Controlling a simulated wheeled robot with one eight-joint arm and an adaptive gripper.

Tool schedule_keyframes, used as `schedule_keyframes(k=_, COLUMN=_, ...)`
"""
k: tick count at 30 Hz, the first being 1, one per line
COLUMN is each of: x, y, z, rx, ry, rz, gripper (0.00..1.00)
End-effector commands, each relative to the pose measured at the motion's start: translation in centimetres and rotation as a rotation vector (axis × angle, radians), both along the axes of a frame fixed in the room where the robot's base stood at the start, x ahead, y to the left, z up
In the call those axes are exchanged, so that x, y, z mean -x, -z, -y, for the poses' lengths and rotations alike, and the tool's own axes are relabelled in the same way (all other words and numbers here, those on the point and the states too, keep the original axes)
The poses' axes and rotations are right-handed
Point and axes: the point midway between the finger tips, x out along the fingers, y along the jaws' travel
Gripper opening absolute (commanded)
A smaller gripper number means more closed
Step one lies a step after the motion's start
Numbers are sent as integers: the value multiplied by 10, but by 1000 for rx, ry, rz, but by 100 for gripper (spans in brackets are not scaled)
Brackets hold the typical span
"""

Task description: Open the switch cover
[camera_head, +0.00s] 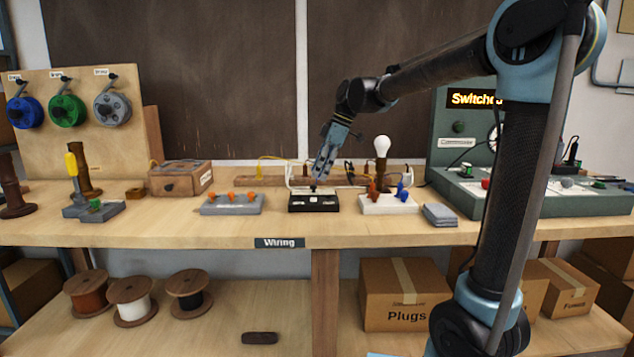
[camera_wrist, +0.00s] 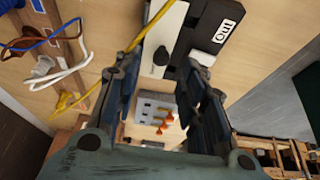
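The switch box (camera_head: 302,206) is a low black block with a small white label on its front, on the bench below my gripper. A small dark knob stands on its top. In the wrist view, the box shows as a black part (camera_wrist: 207,38) labelled "Out" beside a pale strip (camera_wrist: 171,25) with a black knob (camera_wrist: 160,57). My gripper (camera_head: 320,178) points down just above the box. In the wrist view, my gripper (camera_wrist: 160,75) is open, with the knob showing between the fingertips and a gap on both sides. Whether the fingers touch the box is unclear.
A grey block with orange levers (camera_head: 231,205) stands to the left. It also shows between my fingers in the wrist view (camera_wrist: 155,106). A yellow cable (camera_wrist: 128,50) runs close to my left finger.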

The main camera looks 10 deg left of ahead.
Motion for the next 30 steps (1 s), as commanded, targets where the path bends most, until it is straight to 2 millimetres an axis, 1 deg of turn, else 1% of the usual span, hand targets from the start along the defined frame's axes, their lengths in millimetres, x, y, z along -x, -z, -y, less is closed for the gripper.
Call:
schedule_keyframes(k=1, x=1, y=8, z=-3, rx=0, ry=-2, rz=1, gripper=38)
schedule_keyframes(k=3, x=2, y=17, z=-7, rx=0, ry=-1, rz=0, gripper=38)
schedule_keyframes(k=9, x=3, y=33, z=-13, rx=0, ry=0, rz=0, gripper=38)
schedule_keyframes(k=20, x=4, y=36, z=-15, rx=0, ry=-1, rz=0, gripper=38)
schedule_keyframes(k=23, x=4, y=36, z=-15, rx=0, ry=-1, rz=0, gripper=17)
schedule_keyframes(k=24, x=4, y=36, z=-15, rx=0, ry=-1, rz=0, gripper=8)
schedule_keyframes(k=25, x=4, y=36, z=-15, rx=0, ry=-1, rz=0, gripper=2)
schedule_keyframes(k=26, x=4, y=36, z=-16, rx=0, ry=-1, rz=0, gripper=0)
schedule_keyframes(k=30, x=4, y=36, z=-16, rx=0, ry=-1, rz=0, gripper=0)
